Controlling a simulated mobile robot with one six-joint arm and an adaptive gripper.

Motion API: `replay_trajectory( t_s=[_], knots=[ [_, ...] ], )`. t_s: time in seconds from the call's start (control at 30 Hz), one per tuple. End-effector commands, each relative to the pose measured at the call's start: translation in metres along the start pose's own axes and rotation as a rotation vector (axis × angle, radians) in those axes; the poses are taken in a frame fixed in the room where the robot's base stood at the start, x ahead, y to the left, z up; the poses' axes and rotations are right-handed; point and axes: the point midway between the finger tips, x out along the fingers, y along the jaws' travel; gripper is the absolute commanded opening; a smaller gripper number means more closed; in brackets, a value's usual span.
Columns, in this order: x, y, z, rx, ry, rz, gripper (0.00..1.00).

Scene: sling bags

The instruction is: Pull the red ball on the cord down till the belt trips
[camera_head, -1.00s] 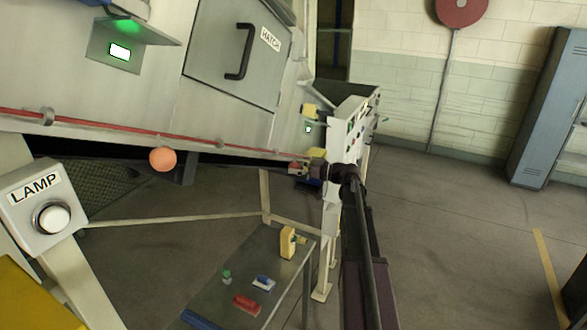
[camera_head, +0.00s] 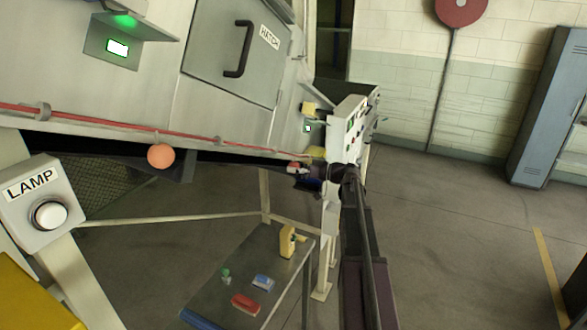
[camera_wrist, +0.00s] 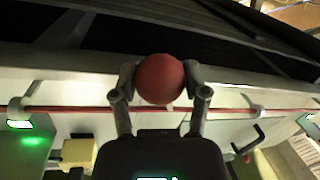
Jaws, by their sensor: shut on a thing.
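The red ball (camera_wrist: 160,79) sits between the two fingertips of my gripper (camera_wrist: 160,85) in the wrist view, and the fingers are shut on it. In the head view the ball is small and partly hidden by my gripper (camera_head: 312,172), at the right end of the machine. The red cord (camera_head: 110,126) runs along the machine's lower side through ring brackets. It also crosses behind my fingers in the wrist view (camera_wrist: 75,107), looking nearly straight. A sign lamp (camera_head: 117,47) on the machine glows white and green.
A LAMP box (camera_head: 47,215) with a white button stands at the left. A low table (camera_head: 215,290) below holds a yellow item (camera_head: 288,241) and several small items. A panel post (camera_head: 347,130) stands close beside my gripper. The floor at the right is open.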

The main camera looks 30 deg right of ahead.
Motion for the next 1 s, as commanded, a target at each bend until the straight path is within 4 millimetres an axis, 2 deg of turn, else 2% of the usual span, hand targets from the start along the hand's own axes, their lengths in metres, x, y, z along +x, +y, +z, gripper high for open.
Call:
replay_trajectory(
  t_s=[0.03,0.33,0.77,0.8,0.9,1.0],
  knots=[
    [0.001,0.0,0.008,0.0,-0.001,-0.003,0.0],
    [0.001,0.005,0.033,0.0,-0.002,-0.003,0.0],
    [0.001,0.005,0.035,0.0,-0.004,-0.004,0.0],
    [0.001,0.005,0.035,-0.001,-0.004,-0.004,0.65],
    [0.001,0.005,0.035,0.0,-0.003,-0.004,0.95],
    [0.001,0.005,0.035,0.0,-0.003,-0.003,0.95]
  ],
)
